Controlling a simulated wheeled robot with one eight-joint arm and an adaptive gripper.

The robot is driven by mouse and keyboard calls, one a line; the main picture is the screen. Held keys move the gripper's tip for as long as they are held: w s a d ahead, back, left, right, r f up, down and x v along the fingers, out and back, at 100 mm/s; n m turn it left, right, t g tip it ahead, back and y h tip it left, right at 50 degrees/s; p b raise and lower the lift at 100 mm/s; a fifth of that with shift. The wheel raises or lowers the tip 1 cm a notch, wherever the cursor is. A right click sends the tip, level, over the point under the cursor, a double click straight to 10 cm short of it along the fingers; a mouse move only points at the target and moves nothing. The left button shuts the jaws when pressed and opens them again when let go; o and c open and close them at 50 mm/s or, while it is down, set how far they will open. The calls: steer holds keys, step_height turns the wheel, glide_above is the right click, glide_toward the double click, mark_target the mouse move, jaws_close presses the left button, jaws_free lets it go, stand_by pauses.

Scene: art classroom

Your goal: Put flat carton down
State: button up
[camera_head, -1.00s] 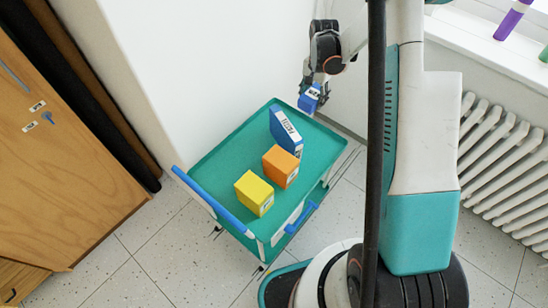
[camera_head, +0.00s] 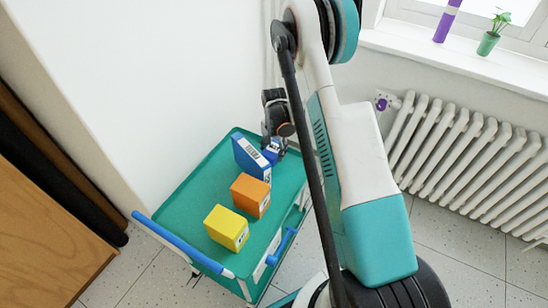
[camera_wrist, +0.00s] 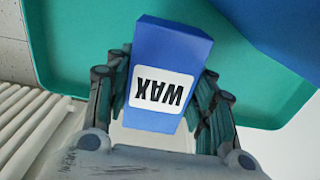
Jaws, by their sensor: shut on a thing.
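My gripper (camera_head: 274,146) is shut on a small blue carton (camera_head: 271,155) at the far right part of the teal trolley. In the wrist view, the fingers of my gripper (camera_wrist: 162,88) grip the sides of this blue carton (camera_wrist: 172,48), and its white label reads WAX upside down. In the head view it is close beside a larger blue carton (camera_head: 250,160) standing on the trolley's tray (camera_head: 180,215). Whether the held carton touches the tray or hangs just above it, I cannot tell.
An orange carton (camera_head: 251,196) and a yellow carton (camera_head: 227,229) stand on the tray, nearer its handle. Bare tray shows along the left side. A white wall (camera_head: 150,90) stands behind the trolley, and a radiator (camera_head: 465,160) is on the right.

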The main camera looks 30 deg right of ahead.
steer(key=shift+f+b, duration=0.55)
steer(key=shift+f, duration=1.25)
steer(key=shift+f, duration=0.1)
steer(key=o, duration=1.2)
steer(key=shift+c, duration=0.2)
